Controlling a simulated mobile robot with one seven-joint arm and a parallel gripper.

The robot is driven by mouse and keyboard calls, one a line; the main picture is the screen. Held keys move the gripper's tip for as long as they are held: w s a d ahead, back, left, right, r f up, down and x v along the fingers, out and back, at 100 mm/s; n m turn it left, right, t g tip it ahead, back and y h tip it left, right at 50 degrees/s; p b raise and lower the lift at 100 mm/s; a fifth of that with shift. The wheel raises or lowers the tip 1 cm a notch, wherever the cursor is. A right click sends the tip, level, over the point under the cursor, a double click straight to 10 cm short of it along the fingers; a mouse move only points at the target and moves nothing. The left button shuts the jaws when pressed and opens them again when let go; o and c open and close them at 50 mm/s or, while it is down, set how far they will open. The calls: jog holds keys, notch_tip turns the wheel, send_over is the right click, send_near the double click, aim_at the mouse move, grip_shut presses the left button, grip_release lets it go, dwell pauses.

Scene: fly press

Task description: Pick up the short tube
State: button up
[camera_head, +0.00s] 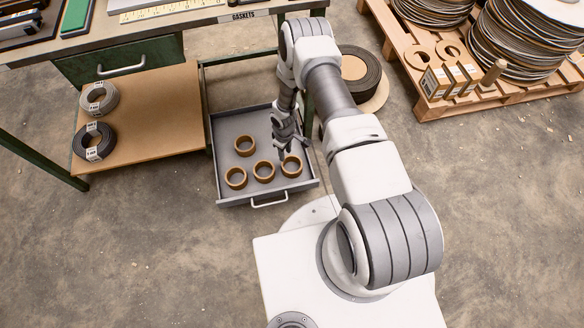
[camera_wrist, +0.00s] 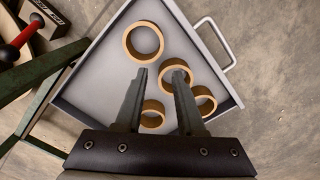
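Several brown ring-shaped tubes stand in the open grey drawer (camera_head: 222,133). One is at the back (camera_head: 244,146), one at the front left (camera_head: 236,178), one in the middle (camera_head: 264,171) and one at the right (camera_head: 291,165). I cannot tell surely which is the short one. My gripper (camera_wrist: 158,76) is open and empty above the drawer. In the wrist view, the right-hand tube (camera_wrist: 127,43) lies beyond the fingertips, the back tube (camera_wrist: 152,122) shows between the fingers, and the right finger partly covers the middle tube (camera_wrist: 188,73) and the front-left tube (camera_wrist: 212,105).
The drawer's walls and front handle (camera_head: 270,204) surround the tubes. A wooden shelf (camera_head: 150,125) with two coils stands left, under the bench (camera_head: 180,22). Dark round stock (camera_head: 360,68) lies behind my arm. A loaded pallet (camera_head: 440,108) is at upper right.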

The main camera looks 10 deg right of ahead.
aim_at(286, 175)
notch_tip(286, 175, down, 17)
jog(key=b, duration=0.7)
jog(key=shift+a+r, duration=0.1)
jog(key=shift+r, duration=0.05)
grip_shut()
dwell(1.0)
